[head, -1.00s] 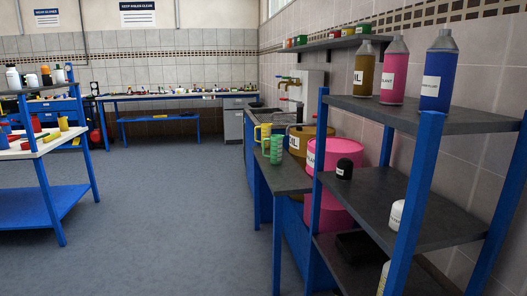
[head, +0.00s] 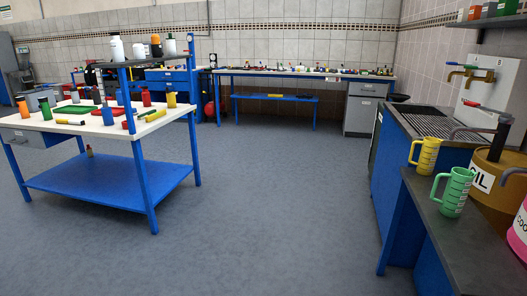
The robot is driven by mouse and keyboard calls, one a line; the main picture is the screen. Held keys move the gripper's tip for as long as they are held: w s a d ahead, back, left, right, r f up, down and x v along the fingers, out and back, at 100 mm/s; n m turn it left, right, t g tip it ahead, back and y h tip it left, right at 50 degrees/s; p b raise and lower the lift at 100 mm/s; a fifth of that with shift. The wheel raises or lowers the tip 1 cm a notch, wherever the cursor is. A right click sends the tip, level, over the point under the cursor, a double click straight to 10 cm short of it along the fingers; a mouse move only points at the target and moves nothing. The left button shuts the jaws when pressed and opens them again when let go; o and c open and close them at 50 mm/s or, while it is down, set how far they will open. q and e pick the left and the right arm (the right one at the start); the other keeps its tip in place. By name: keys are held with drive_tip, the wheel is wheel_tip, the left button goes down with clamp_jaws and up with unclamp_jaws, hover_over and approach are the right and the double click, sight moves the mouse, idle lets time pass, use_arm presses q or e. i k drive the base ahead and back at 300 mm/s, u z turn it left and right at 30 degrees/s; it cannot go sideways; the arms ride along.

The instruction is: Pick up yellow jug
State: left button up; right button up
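The yellow jug (head: 425,155) stands upright on the dark counter at the right, near the sink, with its handle to the left. Neither of my grippers is in the head view.
A white-topped workbench (head: 60,124) with bottles stands at the left. The floor (head: 270,200) between is clear.

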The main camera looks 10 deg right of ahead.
sight(430, 147)
drive_tip(key=u, duration=0.05)
drive_tip(key=i, duration=2.85)
drive_tip(key=z, duration=1.5)
drive_tip(key=i, duration=1.65)
drive_tip(key=z, duration=1.15)
